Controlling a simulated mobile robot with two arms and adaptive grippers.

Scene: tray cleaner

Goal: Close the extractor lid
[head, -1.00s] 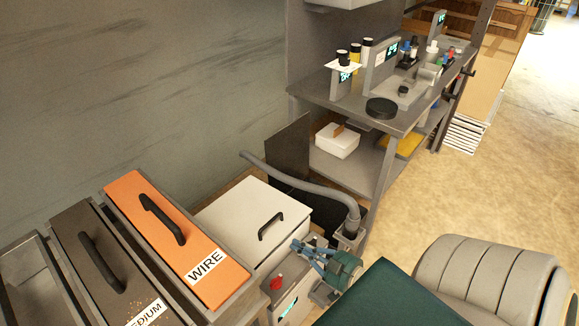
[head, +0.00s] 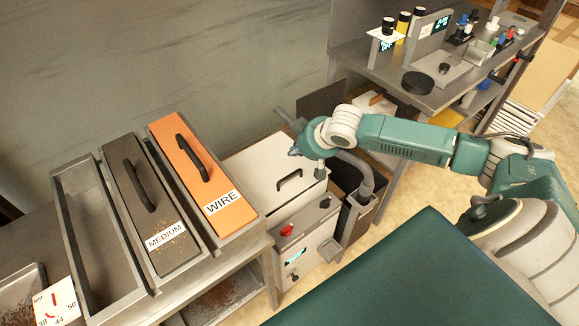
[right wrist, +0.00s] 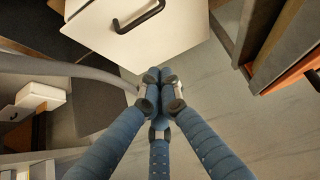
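The extractor is a white box whose grey front panel (head: 300,243) carries a red knob and a small lit display. Its white lid (head: 255,170) with a black handle (head: 289,180) lies across the top; I cannot tell whether it is fully seated. The lid also shows at the top of the right wrist view (right wrist: 180,35). My right gripper (head: 293,152) is over the lid's right rear side, its fingers mostly hidden behind the wrist. In the right wrist view its blue fingers (right wrist: 160,85) are drawn together with nothing between them, beside the lid's edge. My left gripper is out of view.
A grey hose (head: 345,158) runs beside the extractor's right side, partly behind my right arm. A shelf bench (head: 440,95) holds small devices behind my arm.

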